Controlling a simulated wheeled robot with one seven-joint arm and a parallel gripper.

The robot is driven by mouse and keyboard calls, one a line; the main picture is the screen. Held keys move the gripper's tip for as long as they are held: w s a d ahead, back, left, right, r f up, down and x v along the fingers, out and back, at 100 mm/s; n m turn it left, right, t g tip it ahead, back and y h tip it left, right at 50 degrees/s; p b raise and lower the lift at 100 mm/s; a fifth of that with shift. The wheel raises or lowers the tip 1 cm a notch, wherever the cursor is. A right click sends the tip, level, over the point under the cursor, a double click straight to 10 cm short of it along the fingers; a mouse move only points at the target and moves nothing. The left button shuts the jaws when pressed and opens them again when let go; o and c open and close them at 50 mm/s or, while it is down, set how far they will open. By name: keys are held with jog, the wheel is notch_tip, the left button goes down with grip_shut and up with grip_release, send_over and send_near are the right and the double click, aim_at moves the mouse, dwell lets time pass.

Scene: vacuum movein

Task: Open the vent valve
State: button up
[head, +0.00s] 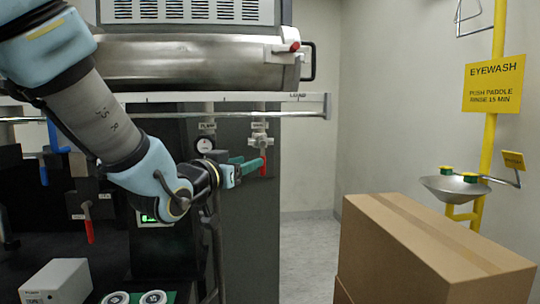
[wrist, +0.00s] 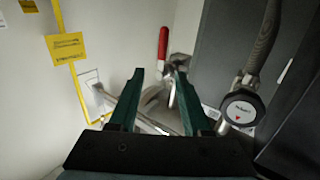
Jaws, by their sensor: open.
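The valve (head: 260,140) is on the grey panel below the steel chamber, with a small unreadable label above it. Its red handle (head: 263,166) hangs down beside my fingertips. In the wrist view the red handle (wrist: 163,43) shows beyond and between the fingertips, with the metal valve body (wrist: 178,63) by the right finger. My gripper (head: 250,166) has green fingers and is open; in the wrist view its fingers (wrist: 160,74) stand apart with nothing held between them. I cannot tell whether a finger touches the handle.
Another red lever (head: 89,230) hangs at the left. A cardboard box (head: 420,250) and an eyewash basin (head: 455,187) stand right. Floor between is clear.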

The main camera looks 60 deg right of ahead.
aim_at(261, 157)
jog(key=d+p, duration=0.1)
jog(key=d, duration=0.2)
jog(key=d+p, duration=0.1)
jog(key=d, duration=0.2)
jog(key=d+p, duration=0.1)
jog(key=d, duration=0.2)
jog(key=shift+w, duration=0.35)
grip_shut()
dwell(0.9)
